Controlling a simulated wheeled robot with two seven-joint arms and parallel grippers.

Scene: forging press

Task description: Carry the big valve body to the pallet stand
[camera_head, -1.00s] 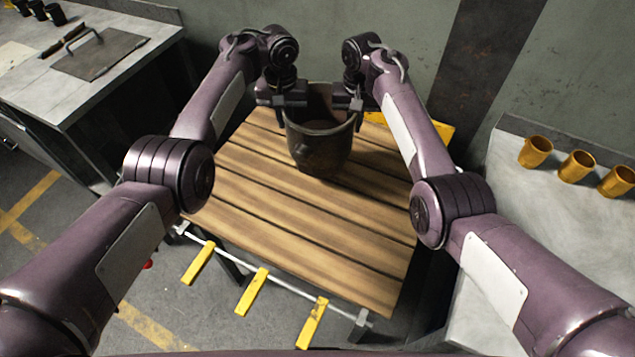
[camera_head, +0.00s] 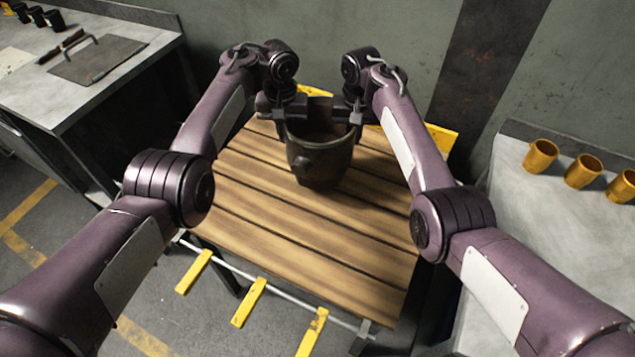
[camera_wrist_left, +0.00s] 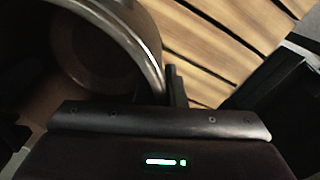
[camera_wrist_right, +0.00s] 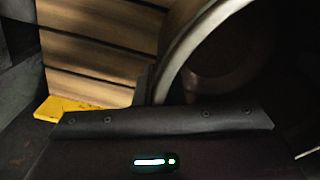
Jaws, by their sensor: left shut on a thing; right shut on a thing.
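The big valve body (camera_head: 318,160) is a dark, round, open-topped metal vessel with a stub on its front side. It is upright over the slatted wooden top of the pallet stand (camera_head: 290,235), towards the back; whether its base touches the slats I cannot tell. My left gripper (camera_head: 282,125) is shut on the left of its rim, and my right gripper (camera_head: 354,122) is shut on the right. The rim also shows in the left wrist view (camera_wrist_left: 150,45) and the right wrist view (camera_wrist_right: 185,45).
A bench (camera_head: 120,85) at the left holds a plate with a handle (camera_head: 97,60) and dark cups. A bench (camera_head: 520,215) at the right holds orange cups (camera_head: 583,172). A wall stands behind. The front of the stand's top is clear; yellow bars (camera_head: 248,302) jut out below it.

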